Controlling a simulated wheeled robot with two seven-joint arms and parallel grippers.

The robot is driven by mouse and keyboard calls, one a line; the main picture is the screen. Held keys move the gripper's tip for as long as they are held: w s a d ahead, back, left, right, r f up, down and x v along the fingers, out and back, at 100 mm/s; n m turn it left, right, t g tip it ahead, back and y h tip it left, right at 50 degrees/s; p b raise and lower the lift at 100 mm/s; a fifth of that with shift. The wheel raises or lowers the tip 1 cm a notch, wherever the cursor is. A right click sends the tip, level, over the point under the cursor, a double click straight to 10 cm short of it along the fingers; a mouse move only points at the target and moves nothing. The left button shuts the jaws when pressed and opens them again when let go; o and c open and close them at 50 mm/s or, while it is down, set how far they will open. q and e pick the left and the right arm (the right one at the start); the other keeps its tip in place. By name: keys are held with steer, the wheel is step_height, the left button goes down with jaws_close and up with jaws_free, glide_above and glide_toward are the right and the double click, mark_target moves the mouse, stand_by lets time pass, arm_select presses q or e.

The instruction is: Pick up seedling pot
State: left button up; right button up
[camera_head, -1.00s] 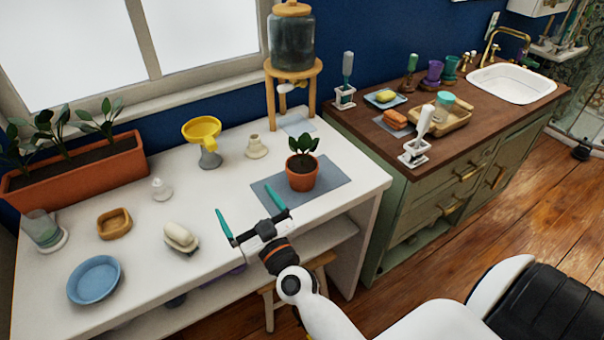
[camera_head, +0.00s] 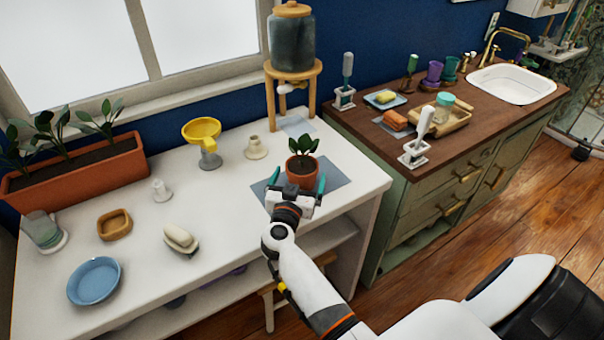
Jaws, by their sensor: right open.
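The seedling pot (camera_head: 302,166) is a small terracotta pot with a dark green leafy plant. It stands upright on a grey mat (camera_head: 335,173) near the right end of the white table. My right gripper (camera_head: 297,182) is open in front of the pot, with its teal fingers spread to the left and right of the pot's lower part. The gripper body hides the pot's base, and I cannot tell whether the fingers touch it. My left gripper does not show.
A yellow funnel (camera_head: 202,135) and a small cream pot (camera_head: 256,147) stand left of the seedling pot. A wooden stand (camera_head: 294,75) with a glass dispenser is behind it.

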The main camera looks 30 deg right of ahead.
mark_target(302, 165)
steer(key=x, duration=0.5)
steer(key=shift+w+f, duration=0.15)
steer(key=shift+w, duration=0.1)
steer(key=shift+a, duration=0.1)
steer(key=shift+s, duration=0.1)
steer(key=c, duration=1.2)
